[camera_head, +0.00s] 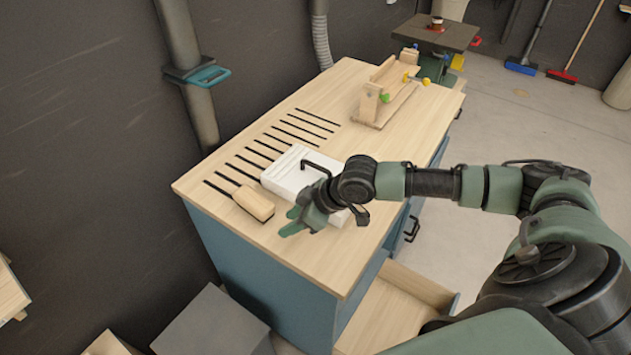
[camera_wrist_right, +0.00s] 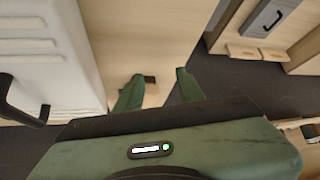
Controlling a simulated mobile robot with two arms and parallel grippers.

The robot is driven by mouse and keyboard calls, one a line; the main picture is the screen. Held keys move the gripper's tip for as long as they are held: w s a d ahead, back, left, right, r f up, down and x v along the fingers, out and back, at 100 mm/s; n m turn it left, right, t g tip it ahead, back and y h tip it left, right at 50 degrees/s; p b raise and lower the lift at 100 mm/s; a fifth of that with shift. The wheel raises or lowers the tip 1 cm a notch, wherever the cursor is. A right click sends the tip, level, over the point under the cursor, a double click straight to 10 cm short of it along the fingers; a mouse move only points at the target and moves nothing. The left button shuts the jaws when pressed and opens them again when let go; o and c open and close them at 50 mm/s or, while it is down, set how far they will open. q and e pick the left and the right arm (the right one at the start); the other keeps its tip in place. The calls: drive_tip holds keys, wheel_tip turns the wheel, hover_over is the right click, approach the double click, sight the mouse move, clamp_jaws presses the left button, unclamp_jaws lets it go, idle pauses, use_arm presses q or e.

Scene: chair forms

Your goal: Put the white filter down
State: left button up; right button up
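The white filter (camera_head: 292,172) is a flat white box with ridges and a black handle (camera_head: 322,163). In the head view it lies flat on the light wooden workbench top (camera_head: 335,264), partly hidden behind my right wrist. My right gripper (camera_head: 292,222) is at the filter's near side, with its green fingers apart and nothing between them. In the right wrist view the filter (camera_wrist_right: 50,50) fills the left side, and the open fingertips (camera_wrist_right: 157,88) are to the right of it, apart from it. My left gripper is not in view.
A wooden block (camera_head: 254,204) lies left of the filter, close to my right gripper. A row of dark slots (camera_head: 270,146) runs along the bench top. A wooden fixture (camera_head: 384,95) stands at the far end. An open drawer (camera_head: 425,286) sticks out below the bench's right side.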

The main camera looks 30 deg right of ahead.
sight(317, 165)
drive_tip(key=w+d+r+m, duration=0.1)
drive_tip(key=d+r, duration=0.1)
drive_tip(key=d, duration=0.3)
drive_tip(key=w+d+r+m+t+h, duration=0.1)
drive_tip(key=w+d+r, duration=0.1)
drive_tip(key=d, duration=0.3)
drive_tip(key=w+d+r+m+t, duration=0.1)
drive_tip(key=w+d+r, duration=0.1)
drive_tip(key=d, duration=0.3)
drive_tip(key=shift+r, duration=0.65)
drive_tip(key=shift+w+d+m+t+h, duration=0.15)
drive_tip(key=shift+w+m+t+h, duration=0.15)
drive_tip(key=p+x, duration=0.1)
drive_tip(key=x, duration=0.3)
drive_tip(key=p+x, duration=0.1)
drive_tip(key=x, duration=0.2)
drive_tip(key=shift+d+p, duration=0.3)
drive_tip(key=shift+d, duration=0.05)
drive_tip(key=shift+w+f, duration=0.25)
drive_tip(key=shift+f, duration=0.05)
drive_tip(key=shift+s, duration=0.1)
clamp_jaws()
drive_tip(key=shift+r, duration=0.1)
